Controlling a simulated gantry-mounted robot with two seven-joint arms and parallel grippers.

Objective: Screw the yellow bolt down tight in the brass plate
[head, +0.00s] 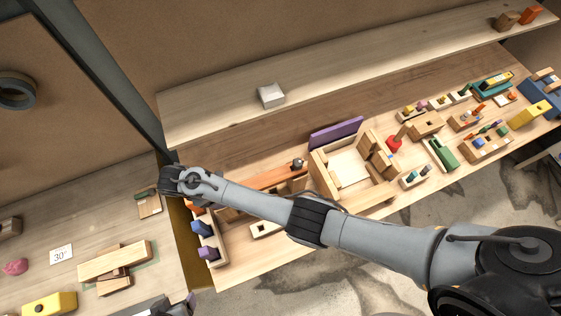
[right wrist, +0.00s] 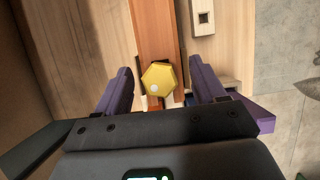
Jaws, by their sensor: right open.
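The yellow bolt (right wrist: 158,78) shows its hexagonal head in the right wrist view, over a reddish-brown wooden bar (right wrist: 155,30). My right gripper (right wrist: 160,80) is open, with one purple finger on each side of the head and visible gaps between. In the head view, my right arm's wrist end hides the bolt and its own fingers. I cannot make out the brass plate; the head covers what lies right beneath it. A dark part with a purple tip at the bottom edge of the head view looks like my left gripper (head: 188,300); its jaws are not clear.
The reddish-brown bar (head: 280,176) runs along the bench beside an open wooden box (head: 318,172). Purple and blue blocks (head: 203,228) sit near the bench's left end. A shelf above holds a pale block (head: 270,95). Many small parts crowd the right side.

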